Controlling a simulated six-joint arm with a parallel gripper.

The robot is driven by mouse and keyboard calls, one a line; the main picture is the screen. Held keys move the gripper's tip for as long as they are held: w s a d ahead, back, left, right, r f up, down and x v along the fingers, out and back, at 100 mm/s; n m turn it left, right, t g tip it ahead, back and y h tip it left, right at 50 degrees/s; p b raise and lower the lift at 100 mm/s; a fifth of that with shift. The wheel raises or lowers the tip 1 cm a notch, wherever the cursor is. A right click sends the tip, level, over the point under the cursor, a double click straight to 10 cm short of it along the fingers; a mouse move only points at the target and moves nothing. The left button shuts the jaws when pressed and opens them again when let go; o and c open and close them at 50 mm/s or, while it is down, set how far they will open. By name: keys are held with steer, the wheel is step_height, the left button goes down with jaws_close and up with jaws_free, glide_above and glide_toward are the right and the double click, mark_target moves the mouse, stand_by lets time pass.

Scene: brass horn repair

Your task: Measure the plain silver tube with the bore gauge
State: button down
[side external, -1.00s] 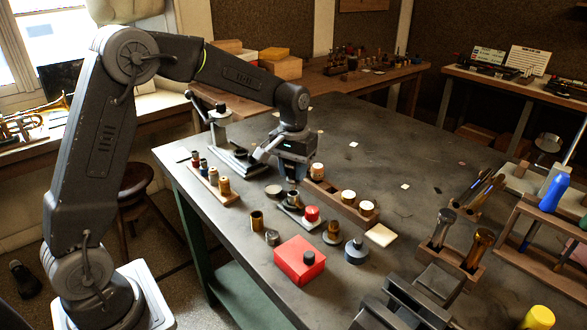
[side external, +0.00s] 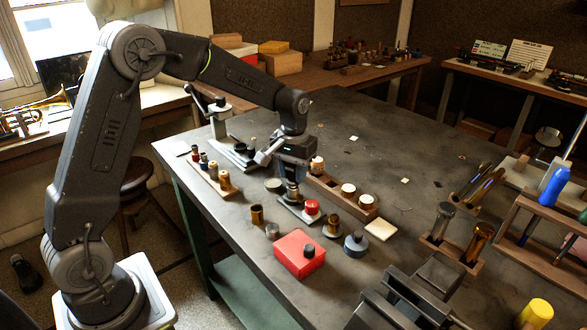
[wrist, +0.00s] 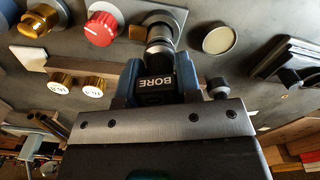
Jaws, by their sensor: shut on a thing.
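My gripper (side external: 292,178) is low over the bench, shut on the bore gauge. The gauge's dark body, marked BORE (wrist: 160,84), shows between my fingers in the wrist view. A silver cylinder (wrist: 158,34) that looks like the plain silver tube is straight beyond the gauge. It also shows under my gripper in the side view (side external: 292,194), at the end of a small metal plate with a red knob (side external: 312,206). The gauge and the cylinder line up and look touching; I cannot tell how far one is inside the other.
A wooden rack with white-topped brass pieces (side external: 348,189) stands close on the right. A red box (side external: 299,254), a brass cup (side external: 257,214) and a blue-grey round pot (side external: 356,245) are nearer the front. A round grey disc (wrist: 218,40) lies beside the plate.

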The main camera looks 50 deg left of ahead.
steer(key=shift+f, duration=0.6)
steer(key=shift+c, duration=2.1)
jaws_free()
steer(key=shift+r, duration=3.5)
